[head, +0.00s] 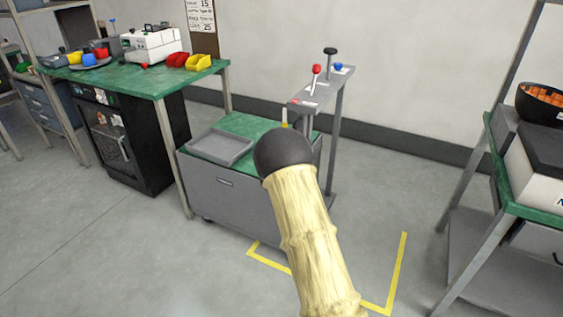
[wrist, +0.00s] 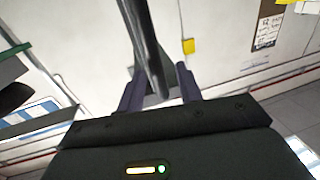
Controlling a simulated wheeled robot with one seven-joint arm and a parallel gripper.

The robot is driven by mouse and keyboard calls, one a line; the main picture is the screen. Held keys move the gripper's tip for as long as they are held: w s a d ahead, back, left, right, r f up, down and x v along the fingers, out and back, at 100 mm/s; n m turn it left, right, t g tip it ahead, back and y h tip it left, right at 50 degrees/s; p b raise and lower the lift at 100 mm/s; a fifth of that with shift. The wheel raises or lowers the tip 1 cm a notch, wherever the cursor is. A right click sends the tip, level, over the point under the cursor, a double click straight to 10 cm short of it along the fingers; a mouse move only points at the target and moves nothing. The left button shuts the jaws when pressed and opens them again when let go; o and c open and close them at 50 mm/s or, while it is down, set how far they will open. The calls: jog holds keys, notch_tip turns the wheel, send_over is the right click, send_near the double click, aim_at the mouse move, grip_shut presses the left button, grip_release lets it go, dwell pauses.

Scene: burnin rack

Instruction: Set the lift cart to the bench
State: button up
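The lift cart (head: 238,199) is a grey box with a green top, beside the right end of the bench. A shallow grey tray (head: 220,147) lies on the cart's top. The bench (head: 150,79) has a green top that looks higher than the cart's. A control stand (head: 334,130) behind the cart carries a red-knobbed lever (head: 316,70), a black-knobbed lever (head: 330,52) and a blue knob (head: 338,66). In the wrist view my gripper (wrist: 160,84) has its fingers apart. A dark bar (wrist: 148,45) shows between them; I cannot tell whether they touch it. My arm hides the gripper in the head view.
Yellow tape (head: 397,272) marks the floor to the right of the cart. A metal rack (head: 490,250) with a black bowl (head: 543,104) stands at the right. A black cabinet (head: 125,140) sits under the bench. Open floor lies at the front left.

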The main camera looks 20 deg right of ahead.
jog(key=v, duration=1.4)
jog(key=s+a+f+n+g+y, duration=0.1)
jog(key=s+a+n+g+y, duration=0.2)
jog(key=s, duration=0.7)
jog(key=s+a+f+n+g+y, duration=0.1)
jog(key=s+g+y, duration=0.3)
jog(key=s, duration=0.6)
jog(key=s+a+f+n+g+y, duration=0.1)
jog(key=s+n+g+y, duration=0.2)
jog(key=s+g, duration=0.5)
notch_tip(320, 180, up, 24)
jog(key=s+t+p, duration=0.2)
jog(key=p, duration=2.3)
jog(key=shift+a, duration=0.15)
jog(key=shift+s, duration=0.15)
jog(key=shift+c, duration=0.3)
